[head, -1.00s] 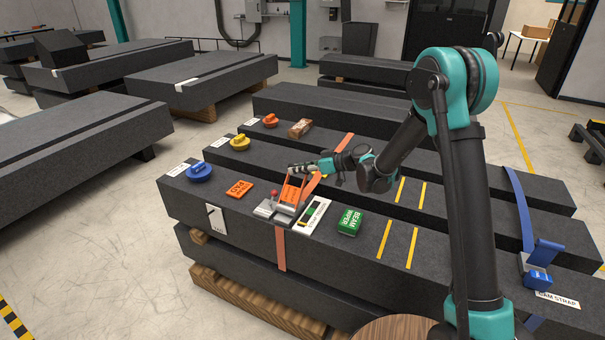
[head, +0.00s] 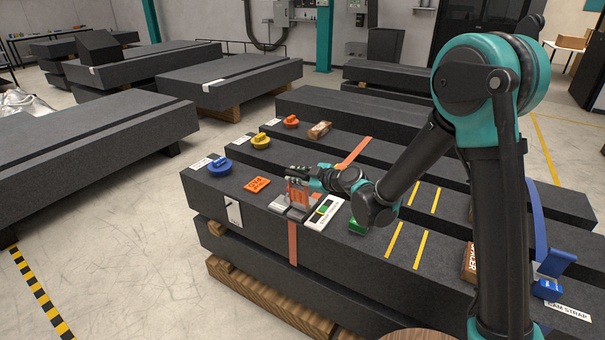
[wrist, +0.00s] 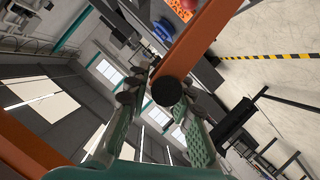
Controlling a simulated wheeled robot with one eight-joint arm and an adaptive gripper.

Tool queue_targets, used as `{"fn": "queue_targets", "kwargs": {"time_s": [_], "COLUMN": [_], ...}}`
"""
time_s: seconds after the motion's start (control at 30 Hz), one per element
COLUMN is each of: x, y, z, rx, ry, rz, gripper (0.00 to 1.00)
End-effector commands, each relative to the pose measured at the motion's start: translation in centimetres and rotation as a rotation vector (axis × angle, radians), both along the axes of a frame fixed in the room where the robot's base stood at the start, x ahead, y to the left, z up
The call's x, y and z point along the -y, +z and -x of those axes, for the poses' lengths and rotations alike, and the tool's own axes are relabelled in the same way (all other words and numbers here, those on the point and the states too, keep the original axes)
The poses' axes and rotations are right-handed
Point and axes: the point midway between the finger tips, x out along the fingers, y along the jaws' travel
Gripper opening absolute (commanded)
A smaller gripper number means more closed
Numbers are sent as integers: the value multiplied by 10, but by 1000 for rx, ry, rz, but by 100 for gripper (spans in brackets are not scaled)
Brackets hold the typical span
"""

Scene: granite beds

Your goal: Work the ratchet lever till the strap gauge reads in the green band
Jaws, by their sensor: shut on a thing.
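The ratchet (head: 293,212) sits on the near granite beam over an orange strap (head: 292,245) that hangs down the beam's front. Its orange lever (head: 298,192) stands about upright. My gripper (head: 294,173) is at the lever's top end. In the wrist view the lever shows as orange arms (wrist: 203,42) with a round black grip (wrist: 166,92) between my green-padded fingers, and my gripper is shut on it. The strap gauge (head: 322,212) is a white plate just right of the ratchet with a green patch; its reading is too small to tell.
A blue cam strap (head: 547,288) is at the far right. Yellow lines mark bare beam.

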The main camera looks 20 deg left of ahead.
Motion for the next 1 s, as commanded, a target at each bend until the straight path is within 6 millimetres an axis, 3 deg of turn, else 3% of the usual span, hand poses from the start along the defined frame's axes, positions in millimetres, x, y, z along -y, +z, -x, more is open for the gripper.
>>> {"fn": "queue_targets", "kwargs": {"time_s": [0.3, 0.83, 0.87, 1.0], "x": [-4, -4, -4, -4], "y": [-5, -6, -6, -5], "z": [12, 14, 14, 14], "rx": [-5, -6, -6, -5], "ry": [3, 3, 3, 2], "rz": [0, 0, 0, -1], "gripper": [0, 0, 23, 41]}}
